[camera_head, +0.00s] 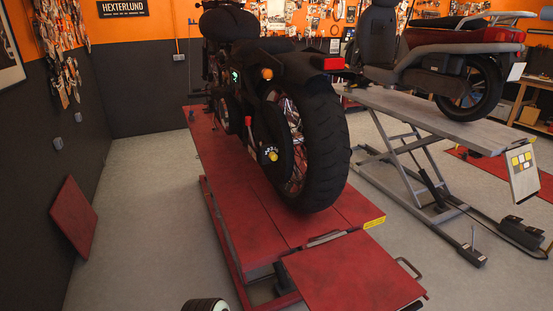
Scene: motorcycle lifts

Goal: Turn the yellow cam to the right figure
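A black motorcycle stands on a red lift (218,190), its rear wheel (325,140) toward me. A small yellow part (272,156), which looks like the yellow cam, sits low on a round black piece at the left side of the rear wheel hub. Small pale marks show just above it, too small to read, so I cannot tell which figure the cam points to. Neither of my grippers is clearly in view.
A rounded black and white part, perhaps my own arm, shows at the bottom edge. A red ramp plate (350,275) extends from the lift toward me. A grey lift (440,118) with a red scooter (455,45) stands at right. Grey floor (135,230) is clear at left.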

